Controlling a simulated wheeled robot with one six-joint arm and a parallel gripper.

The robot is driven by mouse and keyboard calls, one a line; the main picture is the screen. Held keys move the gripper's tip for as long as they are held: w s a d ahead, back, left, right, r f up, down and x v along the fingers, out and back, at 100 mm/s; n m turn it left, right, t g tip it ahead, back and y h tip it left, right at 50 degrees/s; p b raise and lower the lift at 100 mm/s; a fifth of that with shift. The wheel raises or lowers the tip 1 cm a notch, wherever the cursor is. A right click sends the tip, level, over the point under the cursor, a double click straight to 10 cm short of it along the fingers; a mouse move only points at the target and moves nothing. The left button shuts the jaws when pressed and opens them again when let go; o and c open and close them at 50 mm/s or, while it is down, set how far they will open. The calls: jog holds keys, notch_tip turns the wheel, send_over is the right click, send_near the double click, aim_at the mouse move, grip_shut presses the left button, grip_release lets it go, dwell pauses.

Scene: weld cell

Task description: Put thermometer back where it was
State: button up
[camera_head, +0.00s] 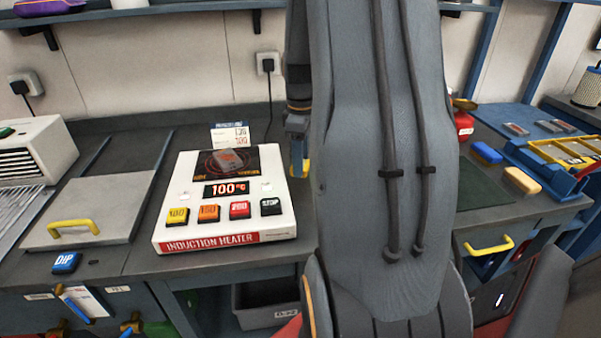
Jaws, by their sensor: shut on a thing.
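My gripper (298,150) points down just right of the induction heater, mostly hidden behind my own arm. It is shut on a small yellow thing (305,168), of which only a sliver shows at the fingertips. This may be the thermometer, but too little shows to be sure. No other thermometer can be made out. The white induction heater (278,215) stands on the grey bench. Its display reads 100 °C, and it has yellow, orange, red and black buttons in front.
A lidded tank with a yellow handle (75,228) and a white vented box (40,150) are at left. Blue and tan blocks (522,181) and a red container (463,122) are at right. A shelf (180,16) runs above. My arm hides the bench's middle.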

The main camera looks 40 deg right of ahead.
jog(key=shift+f+p, duration=0.45)
jog(key=shift+f, duration=1.85)
jog(key=shift+f, duration=0.1)
jog(key=o, duration=1.2)
notch_tip(320, 180, up, 12)
jog(key=b, duration=0.2)
jog(key=shift+b, duration=0.35)
jog(key=shift+s, duration=0.1)
